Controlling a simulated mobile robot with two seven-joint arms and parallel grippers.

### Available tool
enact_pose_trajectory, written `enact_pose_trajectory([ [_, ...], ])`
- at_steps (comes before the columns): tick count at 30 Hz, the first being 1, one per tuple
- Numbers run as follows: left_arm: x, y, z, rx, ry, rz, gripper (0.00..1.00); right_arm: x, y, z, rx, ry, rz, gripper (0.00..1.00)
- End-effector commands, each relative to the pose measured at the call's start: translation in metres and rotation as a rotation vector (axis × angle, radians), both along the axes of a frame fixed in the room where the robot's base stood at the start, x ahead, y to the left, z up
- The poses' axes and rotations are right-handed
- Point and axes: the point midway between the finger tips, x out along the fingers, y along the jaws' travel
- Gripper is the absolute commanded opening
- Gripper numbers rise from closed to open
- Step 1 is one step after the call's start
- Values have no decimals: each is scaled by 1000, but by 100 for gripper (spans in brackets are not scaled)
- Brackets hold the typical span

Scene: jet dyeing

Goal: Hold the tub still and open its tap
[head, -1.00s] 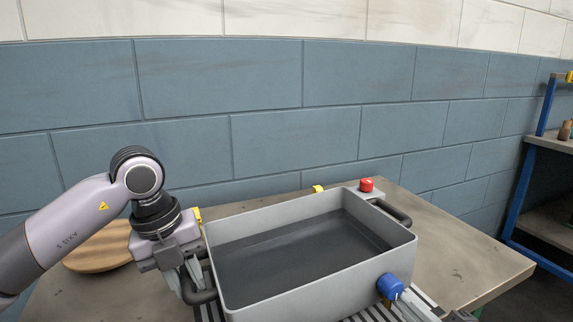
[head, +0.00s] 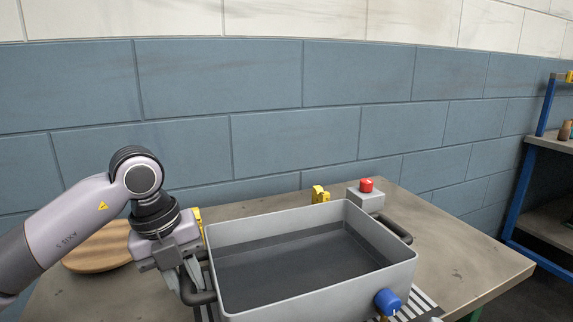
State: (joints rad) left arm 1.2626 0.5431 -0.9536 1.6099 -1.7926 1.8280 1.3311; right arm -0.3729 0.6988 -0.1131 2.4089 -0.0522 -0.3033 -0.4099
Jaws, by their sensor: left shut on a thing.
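The grey open tub (head: 310,298) sits on the table, dark inside; I cannot tell whether that is liquid. Its tap has a round blue knob (head: 387,301) low on the front wall near the right corner, with a bit of yellow below it at the picture's edge. My left gripper (head: 191,290) is shut on the tub's dark left handle (head: 203,298). The tub's right handle (head: 396,231) is free. My right gripper is not in view. I cannot tell whether the tap is open.
A red button on a grey box (head: 366,186) stands behind the tub, beside a yellow block (head: 320,194). A round wooden board (head: 97,250) lies left, behind my left arm. A striped mat (head: 424,304) shows right of the tap. The table's right side is clear.

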Motion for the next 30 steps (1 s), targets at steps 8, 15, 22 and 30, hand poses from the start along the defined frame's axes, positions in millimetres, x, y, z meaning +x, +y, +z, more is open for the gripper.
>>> enact_pose_trajectory([
  [8,0,1,0,1,1,3,54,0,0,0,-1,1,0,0],
  [15,0,1,2,1,1,2,54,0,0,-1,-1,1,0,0],
  [22,-2,6,33,0,-4,2,54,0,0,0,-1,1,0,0],
  [30,-6,17,91,0,-3,4,54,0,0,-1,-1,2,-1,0],
])
